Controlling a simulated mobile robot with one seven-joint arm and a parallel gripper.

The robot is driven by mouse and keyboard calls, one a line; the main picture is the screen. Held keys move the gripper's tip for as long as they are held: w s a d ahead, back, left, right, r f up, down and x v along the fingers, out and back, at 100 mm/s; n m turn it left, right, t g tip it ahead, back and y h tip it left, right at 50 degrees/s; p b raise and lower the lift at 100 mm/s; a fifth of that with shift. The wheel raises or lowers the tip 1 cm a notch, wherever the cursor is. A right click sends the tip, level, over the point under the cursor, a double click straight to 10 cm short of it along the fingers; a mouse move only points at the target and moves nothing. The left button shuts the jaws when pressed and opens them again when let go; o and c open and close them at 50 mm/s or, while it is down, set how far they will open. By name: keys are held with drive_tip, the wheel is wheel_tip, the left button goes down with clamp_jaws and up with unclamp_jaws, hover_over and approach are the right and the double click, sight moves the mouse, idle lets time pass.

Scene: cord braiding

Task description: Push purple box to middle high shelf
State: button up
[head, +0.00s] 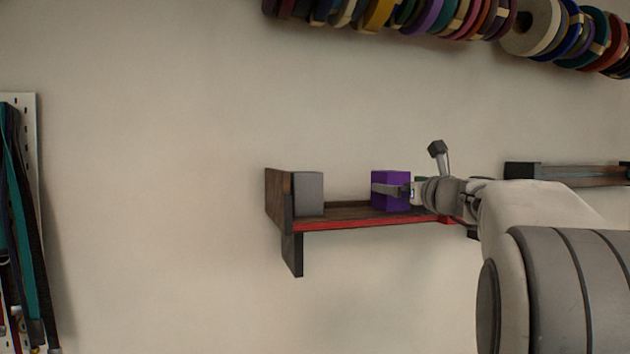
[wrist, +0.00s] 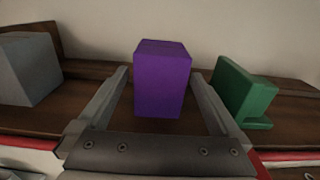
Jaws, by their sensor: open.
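The purple box (head: 391,187) stands upright on a dark wooden shelf (head: 345,217) with a red front edge. In the wrist view the purple box (wrist: 162,80) is between the two fingers of my gripper (wrist: 166,88), with a gap on each side. My gripper (head: 395,190) is open and reaches over the shelf from the right in the head view. In the head view one finger crosses the front of the box.
A grey box (head: 309,194) stands at the shelf's left end; it also shows in the wrist view (wrist: 28,68). A green object (wrist: 243,92) stands right of the purple box. Spools (head: 430,17) hang above, and another shelf (head: 570,175) is at right.

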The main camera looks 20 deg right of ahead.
drive_tip(key=w+p, duration=0.1)
drive_tip(key=w, duration=0.5)
drive_tip(key=shift+w+d+p, duration=0.2)
drive_tip(key=shift+w+p, duration=0.15)
drive_tip(key=shift+w, duration=0.05)
drive_tip(key=shift+c, duration=0.2)
drive_tip(key=c, duration=1.5)
drive_tip(key=shift+a, duration=0.1)
